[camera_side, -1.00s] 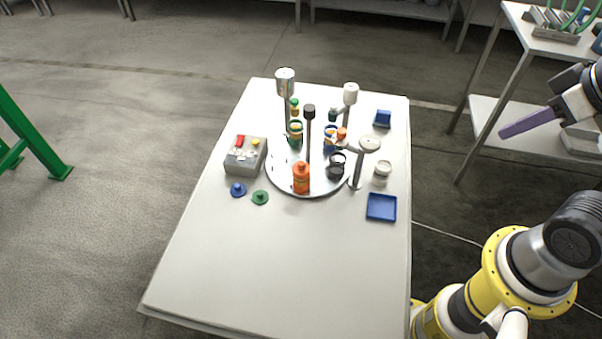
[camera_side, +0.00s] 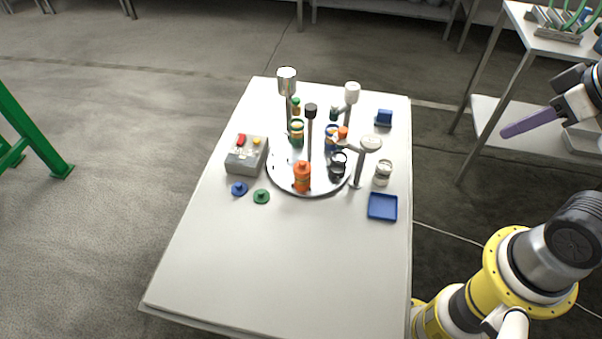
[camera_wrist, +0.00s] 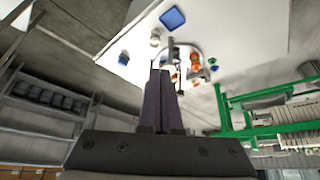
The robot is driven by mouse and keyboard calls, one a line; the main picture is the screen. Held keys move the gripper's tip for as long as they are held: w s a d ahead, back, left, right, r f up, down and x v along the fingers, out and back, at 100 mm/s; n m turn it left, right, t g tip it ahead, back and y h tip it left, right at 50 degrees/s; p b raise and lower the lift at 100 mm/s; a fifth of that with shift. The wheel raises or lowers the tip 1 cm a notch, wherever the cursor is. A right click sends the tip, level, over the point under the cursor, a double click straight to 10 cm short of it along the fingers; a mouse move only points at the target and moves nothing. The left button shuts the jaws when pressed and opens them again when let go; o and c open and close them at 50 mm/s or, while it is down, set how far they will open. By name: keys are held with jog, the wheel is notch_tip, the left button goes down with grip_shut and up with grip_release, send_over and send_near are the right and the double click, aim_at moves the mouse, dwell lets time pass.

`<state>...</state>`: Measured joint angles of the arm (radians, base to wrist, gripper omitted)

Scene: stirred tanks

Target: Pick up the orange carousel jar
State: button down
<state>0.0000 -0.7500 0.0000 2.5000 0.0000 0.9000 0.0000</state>
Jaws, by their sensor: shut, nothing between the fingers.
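The orange carousel jar (camera_side: 302,178) stands upright at the front edge of the round carousel plate (camera_side: 283,183) on the white table. In the wrist view an orange jar (camera_wrist: 195,58) shows small and far off, beyond the fingertips. My gripper (camera_side: 504,133) is at the right in the side view, well away from the table and to the right of the jar. Its two purple-grey fingers are together and hold nothing. They also show in the wrist view (camera_wrist: 160,78), where they cover part of the carousel.
Tall posts with cups ring the carousel, with a black-topped post (camera_side: 311,112) just behind the jar. A grey box (camera_side: 246,158) with red and yellow buttons is left. Blue (camera_side: 239,188) and green lids (camera_side: 261,196) lie nearby. A blue tray (camera_side: 382,207) is right. The table's front is clear.

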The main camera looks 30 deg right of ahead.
jog(key=c, duration=1.6)
grip_release()
jog(key=shift+c, duration=0.9)
grip_release()
